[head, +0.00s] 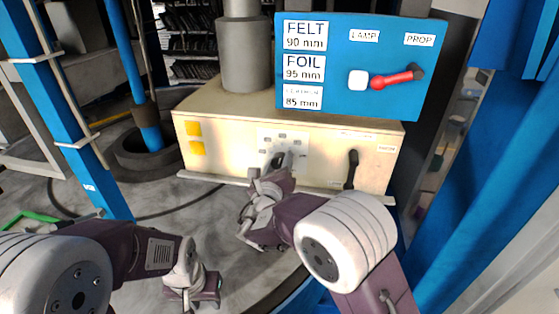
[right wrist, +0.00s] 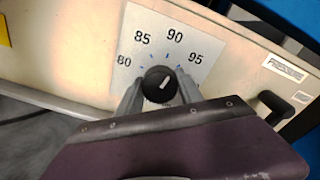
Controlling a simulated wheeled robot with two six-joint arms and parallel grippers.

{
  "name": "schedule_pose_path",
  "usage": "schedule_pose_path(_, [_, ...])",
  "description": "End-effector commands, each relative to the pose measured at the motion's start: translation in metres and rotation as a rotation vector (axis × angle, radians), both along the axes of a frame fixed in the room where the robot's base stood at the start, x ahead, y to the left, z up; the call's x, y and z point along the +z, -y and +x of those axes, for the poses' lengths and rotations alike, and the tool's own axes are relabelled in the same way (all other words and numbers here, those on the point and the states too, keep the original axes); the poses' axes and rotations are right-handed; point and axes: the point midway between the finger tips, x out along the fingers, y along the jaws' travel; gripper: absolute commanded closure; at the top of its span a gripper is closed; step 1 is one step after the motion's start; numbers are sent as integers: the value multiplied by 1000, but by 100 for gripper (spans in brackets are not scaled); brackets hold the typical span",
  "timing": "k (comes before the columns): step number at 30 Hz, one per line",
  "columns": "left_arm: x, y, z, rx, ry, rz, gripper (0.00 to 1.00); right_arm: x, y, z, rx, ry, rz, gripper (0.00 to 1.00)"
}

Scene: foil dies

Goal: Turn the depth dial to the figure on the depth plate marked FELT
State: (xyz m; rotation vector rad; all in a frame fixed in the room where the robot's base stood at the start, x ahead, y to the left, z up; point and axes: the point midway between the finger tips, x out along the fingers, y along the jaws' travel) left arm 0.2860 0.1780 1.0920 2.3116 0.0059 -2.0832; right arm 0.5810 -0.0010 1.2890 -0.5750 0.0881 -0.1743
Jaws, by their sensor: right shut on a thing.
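The depth plate cards stand on the blue panel (head: 350,105): the FELT card (head: 305,35) reads 90 mm, the FOIL card (head: 304,68) 95 mm, and a faint-titled card (head: 303,97) 85 mm. The black depth dial (right wrist: 160,84) sits on a white scale plate (right wrist: 196,62) marked 80, 85, 90 and 95. My right gripper (head: 276,162) is shut on the dial, one finger on each side. My left gripper (head: 203,292) is low in the head view, away from the machine.
A black lever (head: 351,169) stands on the cream front, right of the scale plate. Above are a red-armed lever (head: 392,78) and a white button (head: 358,80). Blue posts flank the machine; floor at left is mostly open.

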Motion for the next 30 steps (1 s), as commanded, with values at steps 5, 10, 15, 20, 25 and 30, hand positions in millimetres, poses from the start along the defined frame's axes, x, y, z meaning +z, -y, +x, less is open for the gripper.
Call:
schedule_pose_path(5, [7,0,0,0,0,0,64,1,0,0,1,-19,-97,97])
schedule_pose_path(10, [9,0,0,0,0,0,64,1,0,0,1,-31,-159,97])
schedule_pose_path(15, [10,0,0,0,0,0,64,1,0,0,1,-37,-192,97])
schedule_pose_path(20, [11,0,0,0,0,0,64,1,0,0,1,-39,-202,97])
schedule_pose_path(25, [10,0,0,0,0,0,64,1,0,0,1,-39,-202,97])
schedule_pose_path(30, [10,0,0,0,0,0,64,1,0,0,1,-39,-202,51])
